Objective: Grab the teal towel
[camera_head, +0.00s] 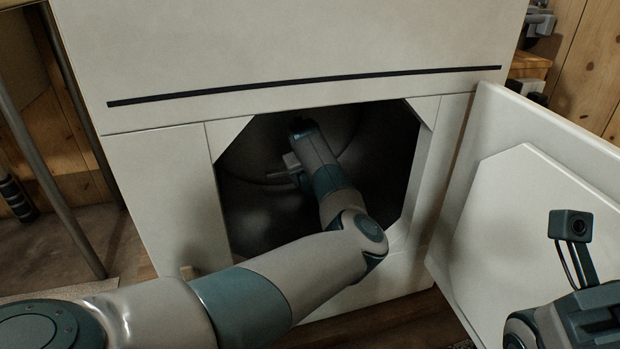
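I see no teal towel; the only teal surfaces are bands on my own arms.
The white machine front (300,50) has a dark horizontal slot above the opening. Its door (540,190) stands open to the right, between the opening and my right wrist. A metal table leg (50,180) stands at the left. Plank walls are behind.

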